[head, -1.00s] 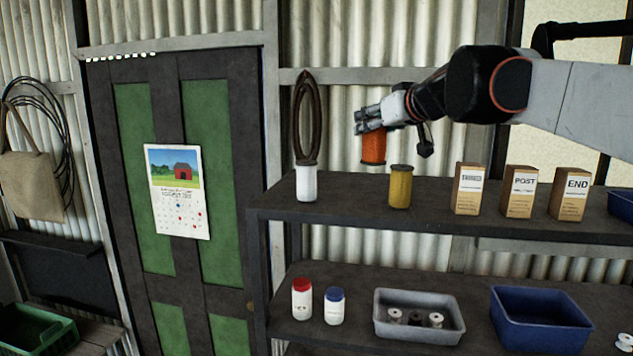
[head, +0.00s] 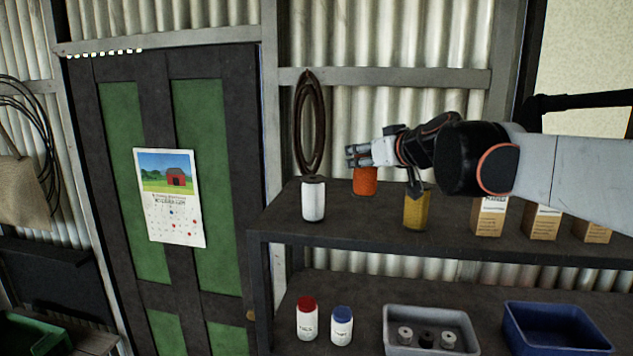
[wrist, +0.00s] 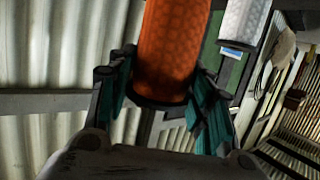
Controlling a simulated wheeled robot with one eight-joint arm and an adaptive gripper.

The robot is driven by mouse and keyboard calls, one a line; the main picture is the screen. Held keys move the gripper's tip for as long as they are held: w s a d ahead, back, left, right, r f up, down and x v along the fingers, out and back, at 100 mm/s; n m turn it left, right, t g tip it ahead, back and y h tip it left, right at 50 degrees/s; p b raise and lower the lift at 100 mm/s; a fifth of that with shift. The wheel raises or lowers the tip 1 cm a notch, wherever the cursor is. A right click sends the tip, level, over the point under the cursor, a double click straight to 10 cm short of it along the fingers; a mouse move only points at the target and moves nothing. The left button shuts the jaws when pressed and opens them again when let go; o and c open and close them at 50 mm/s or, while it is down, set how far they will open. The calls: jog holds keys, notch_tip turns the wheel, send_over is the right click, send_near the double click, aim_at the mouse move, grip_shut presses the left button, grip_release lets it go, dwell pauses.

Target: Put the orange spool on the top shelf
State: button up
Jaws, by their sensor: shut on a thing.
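The orange spool (head: 365,181) is upright in my gripper (head: 358,155) over the top shelf (head: 345,212), between a white spool (head: 313,199) and a yellow spool (head: 416,209). My gripper is shut on its upper part. I cannot tell whether its base touches the shelf or hangs just above it. In the wrist view the orange spool (wrist: 172,45) sits between the teal-padded fingers, with the white spool (wrist: 244,22) beyond to the right.
Several small boxes (head: 489,216) stand right of the yellow spool, partly behind my arm. The lower shelf holds two jars (head: 307,320), a grey tray with spools (head: 398,317) and a blue bin (head: 555,330). A dark coil (head: 300,125) hangs behind the white spool.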

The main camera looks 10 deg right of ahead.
aim_at(364, 186)
jog(key=shift+f+p, duration=0.4)
jog(key=shift+f, duration=3.1)
jog(key=shift+f, duration=0.15)
jog(key=o, duration=1.3)
jog(key=shift+c, duration=0.2)
